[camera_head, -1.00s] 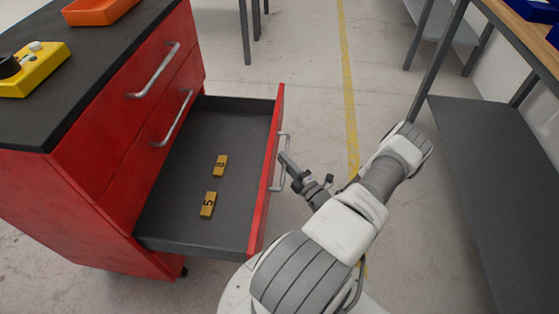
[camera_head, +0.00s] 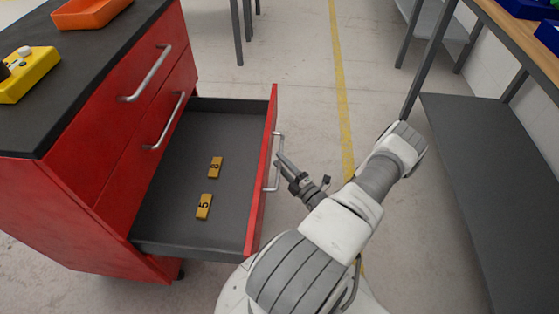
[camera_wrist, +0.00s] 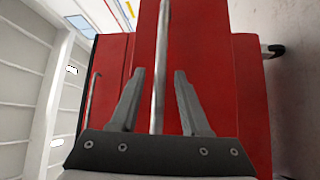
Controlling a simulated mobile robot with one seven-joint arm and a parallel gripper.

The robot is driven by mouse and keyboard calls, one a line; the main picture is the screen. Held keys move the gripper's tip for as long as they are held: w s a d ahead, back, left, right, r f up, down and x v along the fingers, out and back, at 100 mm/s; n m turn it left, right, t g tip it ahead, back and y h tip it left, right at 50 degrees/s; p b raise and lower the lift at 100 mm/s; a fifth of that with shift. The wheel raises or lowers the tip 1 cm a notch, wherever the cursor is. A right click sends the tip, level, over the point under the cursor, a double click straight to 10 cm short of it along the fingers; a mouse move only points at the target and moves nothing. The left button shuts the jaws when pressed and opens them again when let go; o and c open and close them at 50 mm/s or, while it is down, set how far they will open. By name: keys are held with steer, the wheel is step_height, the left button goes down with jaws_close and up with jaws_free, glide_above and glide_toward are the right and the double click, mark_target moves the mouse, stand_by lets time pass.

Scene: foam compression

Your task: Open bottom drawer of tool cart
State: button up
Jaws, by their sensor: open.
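The red tool cart (camera_head: 60,215) stands at the left in the head view. Its bottom drawer (camera_head: 178,190) is pulled far out, with a grey inside and a red front. Two small yellow numbered blocks (camera_head: 216,167) (camera_head: 204,206) lie in it. The drawer's metal handle (camera_head: 276,160) is on the outer face of the front. My gripper (camera_head: 281,158) is at this handle. In the wrist view the handle bar (camera_wrist: 159,70) runs between the two spread fingers of my gripper (camera_wrist: 159,75), with a gap on each side.
Two closed drawers with handles (camera_head: 148,75) are above the open one. A yellow device (camera_head: 28,72) and an orange tray (camera_head: 90,12) are on the cart's black top (camera_head: 75,60). A workbench with a grey lower shelf (camera_head: 490,150) stands at the right. Floor between is clear.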

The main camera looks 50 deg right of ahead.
steer(key=s+a+f+p, duration=0.2)
steer(key=s, duration=1.4)
steer(key=shift+f, duration=0.15)
steer(key=shift+s+a, duration=0.1)
steer(key=shift+s, duration=0.05)
